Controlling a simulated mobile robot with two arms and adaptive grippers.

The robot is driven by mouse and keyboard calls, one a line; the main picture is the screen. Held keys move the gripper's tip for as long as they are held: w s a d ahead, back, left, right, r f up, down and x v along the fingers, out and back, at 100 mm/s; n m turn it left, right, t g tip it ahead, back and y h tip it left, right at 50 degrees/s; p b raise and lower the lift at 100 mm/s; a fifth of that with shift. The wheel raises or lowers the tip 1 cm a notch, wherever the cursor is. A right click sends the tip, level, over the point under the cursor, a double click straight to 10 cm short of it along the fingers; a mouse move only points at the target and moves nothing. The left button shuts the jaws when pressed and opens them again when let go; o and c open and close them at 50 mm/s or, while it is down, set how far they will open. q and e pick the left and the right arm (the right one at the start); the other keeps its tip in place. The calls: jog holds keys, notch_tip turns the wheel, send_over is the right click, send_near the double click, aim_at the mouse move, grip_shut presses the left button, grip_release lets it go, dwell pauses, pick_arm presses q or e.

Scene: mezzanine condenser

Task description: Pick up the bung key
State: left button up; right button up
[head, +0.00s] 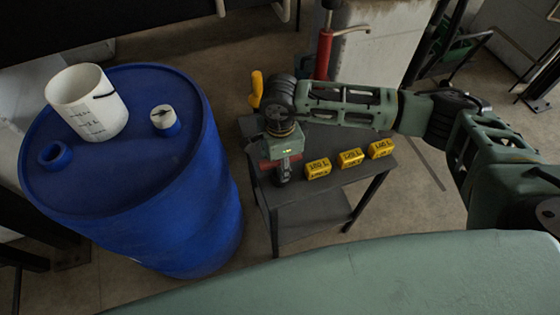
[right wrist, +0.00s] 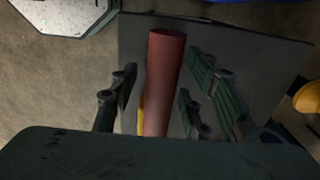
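A dull red cylinder (right wrist: 162,80), which may be the handle of the bung key, shows in the right wrist view above the dark table top. My right gripper (right wrist: 162,85) is open, with a finger on each side of it and a narrow gap visible. In the head view my right gripper (head: 283,176) points down over the left part of the small table, and only bits of red show around it. The rest of the red thing is hidden by the gripper. My left gripper is not in view.
The dark table (head: 325,185) holds several yellow blocks (head: 350,158) right of the gripper. A yellow handle (head: 256,90) shows behind the table.

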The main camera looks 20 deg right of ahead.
grip_shut()
jog(key=shift+r, duration=0.1)
dwell(0.4)
